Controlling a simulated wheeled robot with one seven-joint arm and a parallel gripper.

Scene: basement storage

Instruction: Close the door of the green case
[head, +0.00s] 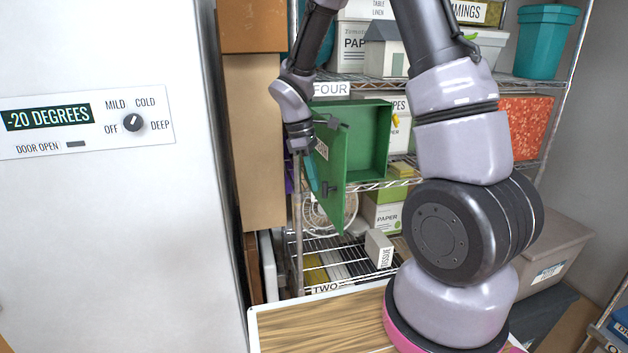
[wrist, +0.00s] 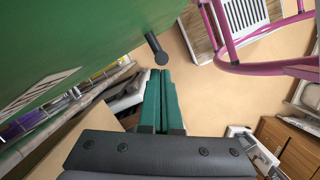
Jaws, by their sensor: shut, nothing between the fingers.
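The green case (head: 368,135) stands on a wire shelf in the head view. I cannot tell whether the fingers touch the door.
A white freezer (head: 110,230) stands at the left. Stacked cardboard boxes (head: 254,140) are between it and the shelf. A wooden tabletop (head: 325,325) is in front below. A tissue box (head: 379,248) sits on the shelf under the case. A pink frame (wrist: 235,55) shows in the wrist view.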

